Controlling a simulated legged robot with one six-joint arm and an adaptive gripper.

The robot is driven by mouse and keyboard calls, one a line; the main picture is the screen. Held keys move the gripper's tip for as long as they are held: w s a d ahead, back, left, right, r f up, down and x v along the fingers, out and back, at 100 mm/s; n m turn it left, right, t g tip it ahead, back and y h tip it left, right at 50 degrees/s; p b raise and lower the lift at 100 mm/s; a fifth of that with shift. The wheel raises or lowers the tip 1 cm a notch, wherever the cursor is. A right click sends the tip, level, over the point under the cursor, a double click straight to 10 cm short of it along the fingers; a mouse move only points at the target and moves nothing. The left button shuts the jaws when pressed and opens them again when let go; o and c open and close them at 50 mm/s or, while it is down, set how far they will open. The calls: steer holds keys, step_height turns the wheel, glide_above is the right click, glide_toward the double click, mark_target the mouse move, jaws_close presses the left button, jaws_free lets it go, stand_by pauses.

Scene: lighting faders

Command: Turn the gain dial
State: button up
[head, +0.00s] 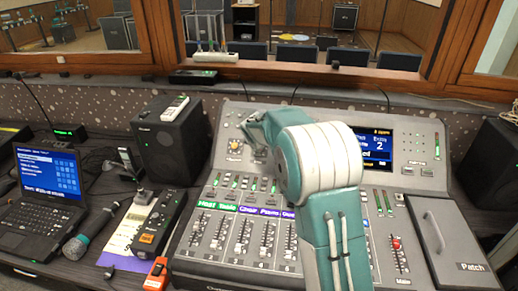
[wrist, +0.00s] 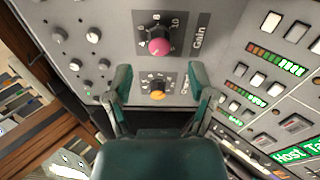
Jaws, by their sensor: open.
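The gain dial (wrist: 159,45) is a round pink knob with a dark base on a dark scale plate marked "Gain", seen in the wrist view. My gripper (wrist: 160,82) is open, with its two teal fingers apart and nothing held. In the picture its fingertips lie just below the gain dial, to either side of a smaller orange knob (wrist: 157,94). Whether they touch the panel I cannot tell. In the head view my arm and gripper cover part of the mixing console (head: 228,262), and the pink dial is hidden there.
Small grey knobs (wrist: 92,36) lie left of the dial, and buttons with lit meters (wrist: 272,60) lie right. In the head view a speaker (head: 166,140), a laptop (head: 48,190) and a black box with a microphone (head: 160,222) stand left of the console. The console's screen (head: 378,150) is right of my arm.

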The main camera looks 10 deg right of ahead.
steer(key=x, duration=0.5)
steer(key=shift+w+f, duration=0.1)
steer(key=shift+w, duration=0.05)
jaws_close()
